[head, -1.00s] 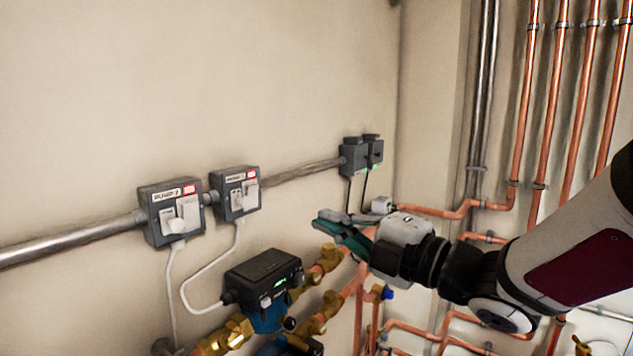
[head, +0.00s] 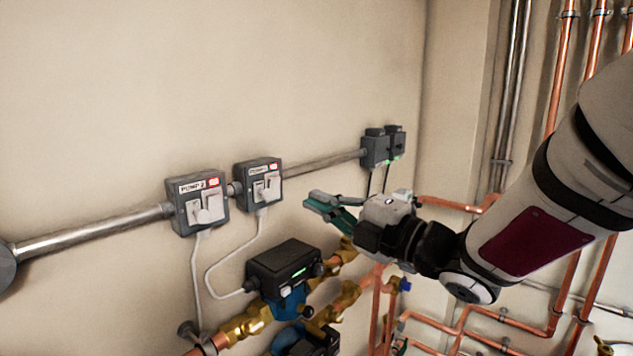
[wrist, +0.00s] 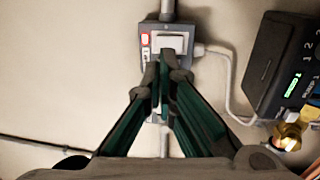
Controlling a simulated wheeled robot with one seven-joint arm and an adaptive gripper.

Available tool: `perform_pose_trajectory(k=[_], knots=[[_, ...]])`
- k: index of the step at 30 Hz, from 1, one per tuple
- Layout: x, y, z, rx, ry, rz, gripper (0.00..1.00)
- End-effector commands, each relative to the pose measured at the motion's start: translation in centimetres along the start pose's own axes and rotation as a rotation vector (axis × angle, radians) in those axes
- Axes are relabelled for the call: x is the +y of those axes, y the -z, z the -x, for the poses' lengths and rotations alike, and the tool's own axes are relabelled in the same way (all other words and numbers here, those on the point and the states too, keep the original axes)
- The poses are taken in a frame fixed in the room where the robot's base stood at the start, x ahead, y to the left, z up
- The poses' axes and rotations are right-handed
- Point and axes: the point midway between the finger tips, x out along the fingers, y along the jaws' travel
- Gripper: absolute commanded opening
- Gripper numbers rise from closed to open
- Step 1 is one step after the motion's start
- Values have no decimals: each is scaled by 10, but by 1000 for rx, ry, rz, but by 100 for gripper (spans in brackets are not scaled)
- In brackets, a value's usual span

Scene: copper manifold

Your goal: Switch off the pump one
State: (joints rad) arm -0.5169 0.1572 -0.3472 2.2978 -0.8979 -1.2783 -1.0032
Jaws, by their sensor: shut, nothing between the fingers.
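The pump one switch box (head: 258,186) is grey, with a white switch plate and a small red label. It hangs on the wall, right of the similar pump two box (head: 199,204). My gripper (head: 309,202) is shut and empty, to the right of the pump one box and apart from it in the head view. In the wrist view, a grey box (wrist: 145,27), apparently pump one's by its cable, lies beyond my shut fingers (wrist: 165,62). The fingers hide its lower part. I cannot tell whether they touch it or which way its switch is set.
A black pump head (head: 286,264) with a green display sits below the boxes among brass and copper fittings. A metal conduit (head: 95,233) links the boxes. Dark boxes (head: 383,147) with green lights are farther right. The wall above is clear.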

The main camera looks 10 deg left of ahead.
Motion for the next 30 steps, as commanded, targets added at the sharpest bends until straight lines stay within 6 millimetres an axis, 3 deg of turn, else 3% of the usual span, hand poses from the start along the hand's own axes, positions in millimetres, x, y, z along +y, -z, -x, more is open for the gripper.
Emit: perform_pose_trajectory(k=[6,12,18,30], knots=[[1,2,-44,2,1,0,0],[1,1,-70,1,0,2,0],[0,0,-82,-1,0,0,0],[0,-1,-84,-1,-1,0,0]])
